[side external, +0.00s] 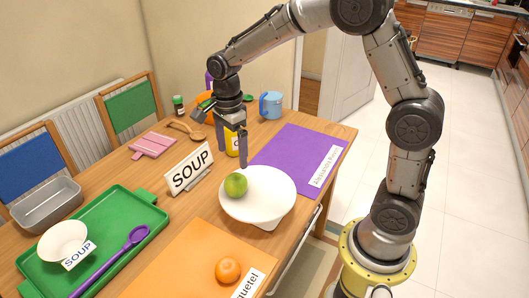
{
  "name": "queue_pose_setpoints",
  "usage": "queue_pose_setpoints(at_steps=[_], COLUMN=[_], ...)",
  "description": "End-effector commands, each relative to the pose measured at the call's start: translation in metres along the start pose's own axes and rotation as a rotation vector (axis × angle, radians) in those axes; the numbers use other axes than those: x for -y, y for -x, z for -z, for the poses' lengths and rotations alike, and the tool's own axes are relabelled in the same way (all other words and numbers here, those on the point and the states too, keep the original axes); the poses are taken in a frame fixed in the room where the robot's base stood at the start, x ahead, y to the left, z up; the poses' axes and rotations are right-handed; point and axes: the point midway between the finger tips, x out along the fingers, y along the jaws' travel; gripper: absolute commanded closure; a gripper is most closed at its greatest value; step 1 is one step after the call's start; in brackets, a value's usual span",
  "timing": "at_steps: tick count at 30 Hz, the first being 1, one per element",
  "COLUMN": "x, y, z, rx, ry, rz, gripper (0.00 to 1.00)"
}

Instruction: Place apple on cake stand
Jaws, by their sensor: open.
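A green apple (236,185) appears to rest on the left part of a white, round cake stand (265,199), inside its rim. The stand sits upright near the table's right edge, between a purple mat and an orange mat. My gripper (222,136) is open, with its fingers spread. In the picture it is above the apple and slightly to its left, apart from it.
A SOUP sign (188,168) stands left of the cake stand. A yellow container (232,144) is partly hidden behind my gripper. A blue mug (271,105) stands farther back. A green tray (45,273) holds a white bowl and purple spoon. An orange (228,270) lies in front.

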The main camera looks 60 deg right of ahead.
Motion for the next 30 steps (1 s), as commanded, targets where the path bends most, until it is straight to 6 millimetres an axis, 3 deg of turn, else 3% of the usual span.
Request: queue_pose_setpoints(at_steps=[4, 7, 12, 16, 21, 24, 30], x=[-0.009, -0.029, -0.081, -0.125, -0.177, -0.199, -0.219], y=[0.015, 0.039, 0.083, 0.102, 0.11, 0.108, 0.102], z=[0.002, 0.007, 0.022, 0.034, 0.05, 0.056, 0.062], rx=[0.007, 0.013, -0.01, -0.065, -0.179, -0.248, -0.329], ry=[0.087, 0.262, 0.695, 1.036, 1.447, 1.631, 1.821], rz=[0.027, 0.076, 0.199, 0.292, 0.393, 0.432, 0.461], gripper=[0.0, 0.0, 0.0, 0.0, 0.0, 0.0, 0.0])
